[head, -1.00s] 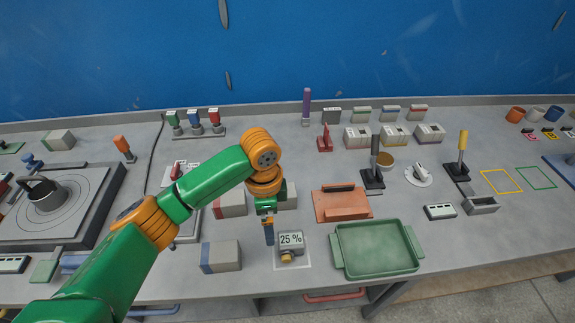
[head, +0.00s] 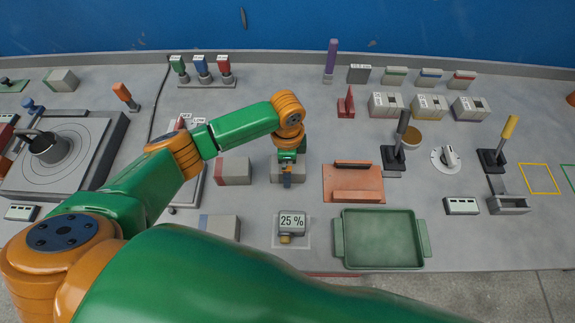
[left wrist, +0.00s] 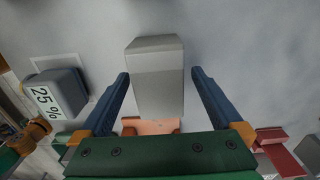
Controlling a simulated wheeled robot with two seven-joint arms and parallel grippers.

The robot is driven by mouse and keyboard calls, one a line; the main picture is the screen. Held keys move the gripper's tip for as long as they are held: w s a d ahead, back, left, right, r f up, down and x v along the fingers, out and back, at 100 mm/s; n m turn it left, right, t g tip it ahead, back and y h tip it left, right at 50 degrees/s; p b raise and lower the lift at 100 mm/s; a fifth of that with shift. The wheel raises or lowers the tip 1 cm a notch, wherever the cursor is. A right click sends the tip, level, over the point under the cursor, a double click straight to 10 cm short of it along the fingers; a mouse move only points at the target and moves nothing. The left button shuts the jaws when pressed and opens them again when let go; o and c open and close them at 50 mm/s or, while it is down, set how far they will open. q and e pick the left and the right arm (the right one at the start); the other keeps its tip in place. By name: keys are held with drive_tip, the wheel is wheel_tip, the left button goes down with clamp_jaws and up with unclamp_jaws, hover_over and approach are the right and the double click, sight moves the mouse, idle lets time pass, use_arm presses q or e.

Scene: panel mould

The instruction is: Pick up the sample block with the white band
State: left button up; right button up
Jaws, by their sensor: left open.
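The grey sample block with a pale, whitish band (head: 277,174) lies on the bench beneath my left gripper (head: 287,182), which partly hides it in the head view. In the left wrist view, the block (left wrist: 158,92) sits centred between the two blue fingers of my left gripper (left wrist: 160,73). The fingers are open, with a gap on each side of the block. I cannot tell how far the fingertips reach down beside it. A block with a red band (head: 232,171) lies to its left, and one with a blue band (head: 219,228) lies nearer the front. My right gripper is not in view.
A "25 %" display unit (head: 291,224) stands in front of the block. A terracotta holder (head: 353,182) is to the right, with a green tray (head: 382,240) in front of it. A turntable-like plate (head: 85,150) is at the left.

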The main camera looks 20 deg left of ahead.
use_arm(q)
drive_tip(key=shift+c, duration=0.4)
drive_tip(key=shift+s+r, duration=0.1)
drive_tip(key=shift+s, duration=0.1)
drive_tip(key=c, duration=1.4)
drive_tip(key=shift+w, duration=0.2)
clamp_jaws()
